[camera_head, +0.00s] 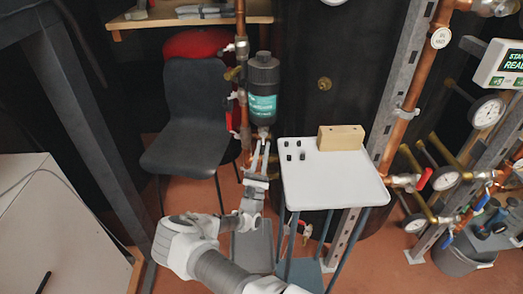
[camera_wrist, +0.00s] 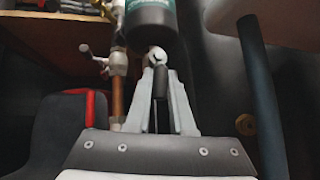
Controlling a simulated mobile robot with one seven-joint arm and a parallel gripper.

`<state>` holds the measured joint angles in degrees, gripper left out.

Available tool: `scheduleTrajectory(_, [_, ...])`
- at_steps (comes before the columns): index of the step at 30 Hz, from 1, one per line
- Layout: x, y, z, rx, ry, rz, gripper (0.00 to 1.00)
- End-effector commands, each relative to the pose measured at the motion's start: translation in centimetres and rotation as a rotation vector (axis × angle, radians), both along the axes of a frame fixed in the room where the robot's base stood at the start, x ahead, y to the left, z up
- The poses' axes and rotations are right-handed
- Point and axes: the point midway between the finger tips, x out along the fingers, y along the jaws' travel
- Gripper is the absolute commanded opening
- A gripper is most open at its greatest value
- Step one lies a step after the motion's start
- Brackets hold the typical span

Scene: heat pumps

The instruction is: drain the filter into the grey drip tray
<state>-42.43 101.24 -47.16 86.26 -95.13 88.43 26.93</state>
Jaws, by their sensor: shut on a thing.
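The filter (camera_head: 263,88) is a dark grey canister with a teal label, upright on the copper pipework. Its lower end also shows in the wrist view (camera_wrist: 150,22). A small drain valve (camera_wrist: 157,56) with a round metal end and a dark lever sits under the filter. My gripper (camera_head: 263,137) reaches up from below, its fingers closed around the dark lever; they also show in the wrist view (camera_wrist: 160,85). A grey tray-like shape (camera_head: 252,245) lies low on the floor below, partly behind my arm; it seems to be the drip tray. No water is visible.
A white table (camera_head: 335,180) with a wooden block (camera_head: 341,138) and several small black pieces stands close to the right. A dark chair (camera_head: 195,115) stands left. Copper pipes, gauges and a grey bucket (camera_head: 465,258) are at the right.

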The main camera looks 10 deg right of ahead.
Motion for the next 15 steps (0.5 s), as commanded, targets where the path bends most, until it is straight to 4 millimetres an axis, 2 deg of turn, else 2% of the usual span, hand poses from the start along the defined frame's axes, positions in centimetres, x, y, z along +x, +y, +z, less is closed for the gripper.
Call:
scheduleTrajectory(10, [-0.01, -0.01, -0.07, -0.003, 0.002, 0.0, 0.0])
scheduleTrajectory(11, [-0.01, -0.02, -0.06, -0.003, 0.002, 0.0, 0.23])
scheduleTrajectory(12, [-0.02, -0.02, -0.07, -0.003, 0.002, 0.0, 0.3])
scheduleTrajectory(13, [-0.01, -0.02, -0.06, -0.002, 0.002, -0.001, 0.33])
scheduleTrajectory(15, [-0.01, -0.02, -0.05, -0.002, 0.002, -0.001, 0.33])
